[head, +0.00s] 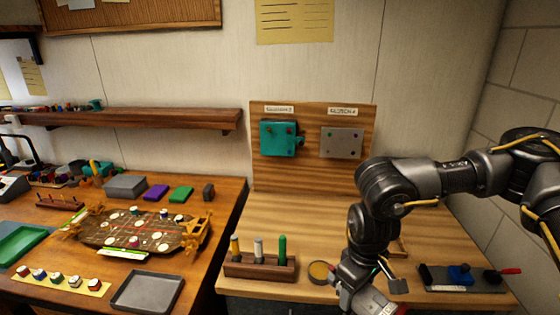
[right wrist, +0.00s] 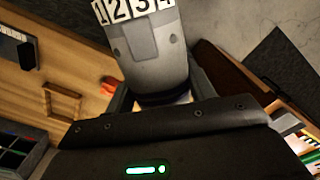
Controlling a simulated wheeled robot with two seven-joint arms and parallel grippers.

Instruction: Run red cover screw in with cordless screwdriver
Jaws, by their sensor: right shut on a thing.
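My right gripper (head: 350,285) is low over the front of the right bench. In the right wrist view it (right wrist: 162,98) is shut on a grey rounded body marked with numbers, which looks like the cordless screwdriver (right wrist: 150,50). Its tip is not visible. A teal box (head: 277,139) and a grey cover plate (head: 341,142) are mounted on the upright wooden board, with small coloured screw heads on them. Which head is the red cover screw is too small to tell. My left gripper is not in view.
A wooden rack (head: 260,267) with several coloured-handled tools and a round tin (head: 319,271) stand near the bench front. A dark tray (head: 461,279) with a blue block is at right. The left table (head: 225,215) is crowded.

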